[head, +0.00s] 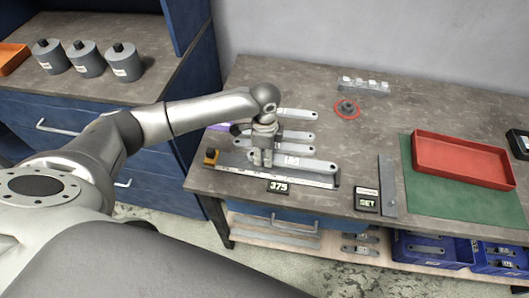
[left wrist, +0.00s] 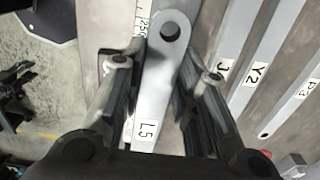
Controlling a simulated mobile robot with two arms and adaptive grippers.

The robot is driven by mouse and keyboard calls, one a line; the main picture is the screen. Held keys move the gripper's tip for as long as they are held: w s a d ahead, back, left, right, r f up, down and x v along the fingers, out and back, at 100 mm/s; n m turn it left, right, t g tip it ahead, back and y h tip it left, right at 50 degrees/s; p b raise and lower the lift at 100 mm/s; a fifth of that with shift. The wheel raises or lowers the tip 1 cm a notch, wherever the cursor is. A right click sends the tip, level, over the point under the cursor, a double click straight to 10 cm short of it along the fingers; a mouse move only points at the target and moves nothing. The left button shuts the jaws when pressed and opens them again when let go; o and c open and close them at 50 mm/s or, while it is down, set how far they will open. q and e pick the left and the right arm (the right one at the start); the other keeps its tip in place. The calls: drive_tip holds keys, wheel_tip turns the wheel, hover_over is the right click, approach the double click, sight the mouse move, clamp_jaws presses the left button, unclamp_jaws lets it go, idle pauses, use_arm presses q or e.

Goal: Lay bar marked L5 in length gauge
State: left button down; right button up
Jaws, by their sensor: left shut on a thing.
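The bar marked L5 (left wrist: 152,95) is a flat grey strip with a round hole at its end, held between the fingers of my left gripper (left wrist: 155,90). In the head view the L5 bar (head: 308,163) lies along or just above the length gauge (head: 318,178), a long grey rail with a white scale and a yellowish block at its left end. My left gripper (head: 262,162) points down over the gauge. In the wrist view the scale (left wrist: 143,18) shows beside the bar. Whether the bar rests on the gauge I cannot tell. My right gripper is out of view.
Bars marked J (left wrist: 215,85), Y2 (left wrist: 258,75) and P3 (left wrist: 295,95) lie just behind the gauge. A "375" card (head: 278,188) stands in front. To the right are a "SET" block (head: 366,202), a grey strip (head: 387,185), and a red tray (head: 465,160) on a green mat (head: 430,200).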

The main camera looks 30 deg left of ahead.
sight(264, 168)
use_arm(q)
drive_tip(key=shift+f+b, duration=0.6)
drive_tip(key=shift+f, duration=0.05)
drive_tip(key=shift+f+b, duration=1.05)
drive_tip(key=shift+f, duration=0.8)
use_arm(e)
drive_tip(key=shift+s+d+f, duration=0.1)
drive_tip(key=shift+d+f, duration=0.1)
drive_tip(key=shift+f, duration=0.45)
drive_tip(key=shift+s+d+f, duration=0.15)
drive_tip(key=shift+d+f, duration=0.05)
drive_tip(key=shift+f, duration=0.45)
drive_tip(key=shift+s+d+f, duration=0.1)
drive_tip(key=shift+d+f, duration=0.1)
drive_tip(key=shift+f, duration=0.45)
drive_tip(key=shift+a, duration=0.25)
use_arm(q)
drive_tip(key=c, duration=1.1)
unclamp_jaws()
drive_tip(key=shift+o, duration=0.2)
drive_tip(key=shift+r, duration=0.1)
wheel_tip(264, 168, up, 12)
drive_tip(key=shift+f, duration=0.1)
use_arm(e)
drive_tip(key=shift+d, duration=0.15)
